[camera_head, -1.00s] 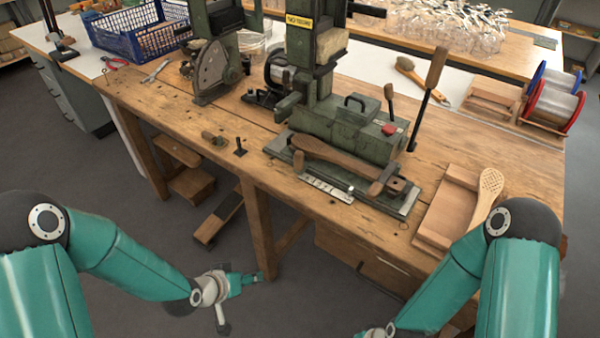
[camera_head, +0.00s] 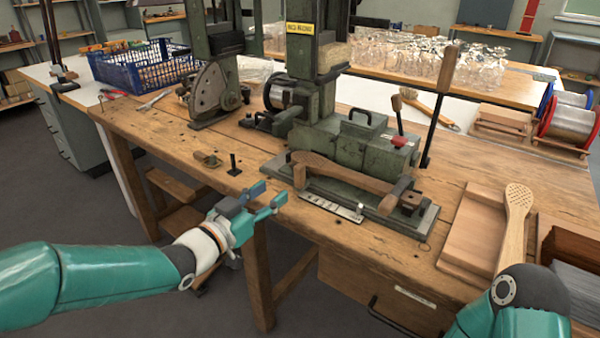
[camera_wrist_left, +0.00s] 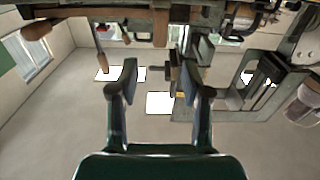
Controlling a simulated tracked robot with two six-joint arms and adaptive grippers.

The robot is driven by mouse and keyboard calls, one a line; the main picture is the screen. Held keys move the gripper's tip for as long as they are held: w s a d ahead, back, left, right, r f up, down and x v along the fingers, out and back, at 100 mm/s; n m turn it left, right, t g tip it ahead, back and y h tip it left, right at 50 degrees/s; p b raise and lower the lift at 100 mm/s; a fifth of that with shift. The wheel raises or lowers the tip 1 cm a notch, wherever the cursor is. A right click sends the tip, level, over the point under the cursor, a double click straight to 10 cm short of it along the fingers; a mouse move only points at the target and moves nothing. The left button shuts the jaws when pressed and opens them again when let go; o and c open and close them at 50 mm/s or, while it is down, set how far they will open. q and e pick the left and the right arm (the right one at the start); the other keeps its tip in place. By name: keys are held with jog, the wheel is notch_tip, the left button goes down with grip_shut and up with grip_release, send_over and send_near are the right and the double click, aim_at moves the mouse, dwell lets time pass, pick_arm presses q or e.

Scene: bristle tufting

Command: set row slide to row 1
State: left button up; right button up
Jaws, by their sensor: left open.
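The green tufting machine (camera_head: 345,145) stands on the wooden bench. At its front edge is a pale marked strip (camera_head: 325,203) with a small light knob (camera_head: 360,209) near its right end; this looks like the row slide, and its row marks are too small to read. A wooden brush body (camera_head: 345,176) lies just behind the strip. My left gripper (camera_head: 273,195) is open and empty at the bench's front edge, left of the strip and apart from it. Its two fingers also show spread in the left wrist view (camera_wrist_left: 158,82). My right gripper is out of view.
A short black peg (camera_head: 233,165) stands on the bench behind my left gripper. A tall wooden-handled lever (camera_head: 440,105) rises at the machine's right. A wooden tray (camera_head: 468,235) with a brush paddle (camera_head: 514,215) is at the right. A blue basket (camera_head: 143,68) is at back left.

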aim_at(296, 173)
pick_arm(q)
jog(key=x, duration=1.1)
grip_shut()
jog(key=shift+a, duration=0.1)
